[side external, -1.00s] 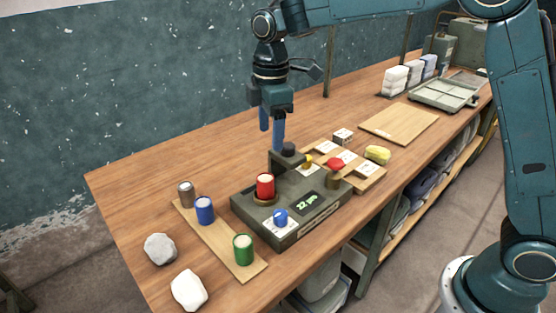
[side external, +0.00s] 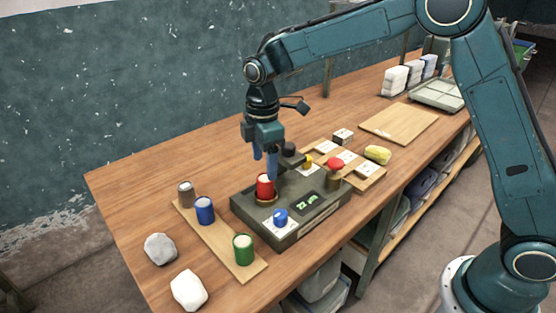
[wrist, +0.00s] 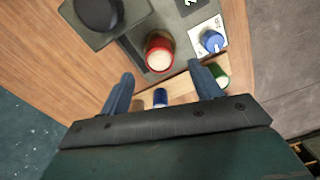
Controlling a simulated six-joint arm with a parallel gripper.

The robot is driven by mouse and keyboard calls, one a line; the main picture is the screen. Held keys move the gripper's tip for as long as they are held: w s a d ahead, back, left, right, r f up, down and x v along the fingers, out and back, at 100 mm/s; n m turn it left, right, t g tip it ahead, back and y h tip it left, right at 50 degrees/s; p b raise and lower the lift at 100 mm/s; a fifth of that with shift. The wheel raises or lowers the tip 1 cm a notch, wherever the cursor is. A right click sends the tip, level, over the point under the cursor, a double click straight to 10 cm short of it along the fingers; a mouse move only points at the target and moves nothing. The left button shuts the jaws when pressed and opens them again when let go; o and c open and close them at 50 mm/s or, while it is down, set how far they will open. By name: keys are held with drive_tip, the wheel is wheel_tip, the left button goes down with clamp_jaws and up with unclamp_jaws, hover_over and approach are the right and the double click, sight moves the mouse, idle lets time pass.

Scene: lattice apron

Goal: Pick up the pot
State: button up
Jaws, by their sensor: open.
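The red pot (side external: 265,184) with a pale top stands upright on a brown ring on the grey-green device (side external: 300,222). In the wrist view, the red pot (wrist: 159,52) lies just beyond the fingertips, between their lines. My gripper (side external: 264,166) points down close above and behind it, with its blue fingers apart and nothing visible between them. It also shows in the wrist view (wrist: 160,73). A brown-grey pot (side external: 186,194), a blue pot (side external: 205,210) and a green pot (side external: 243,249) stand on a wooden strip. I cannot tell whether a finger touches the red pot.
A blue knob (side external: 281,216) and a black knob (side external: 290,150) rise from the device near the red pot. Two pale stones (side external: 160,249) lie front left. The table's back left is clear.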

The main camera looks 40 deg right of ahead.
sight(264, 177)
drive_tip(key=shift+f, duration=1.15)
drive_tip(key=shift+f, duration=2.6)
drive_tip(key=c, duration=1.1)
drive_tip(key=shift+r, duration=0.15)
drive_tip(key=shift+c, duration=0.2)
wheel_tip(264, 177, up, 20)
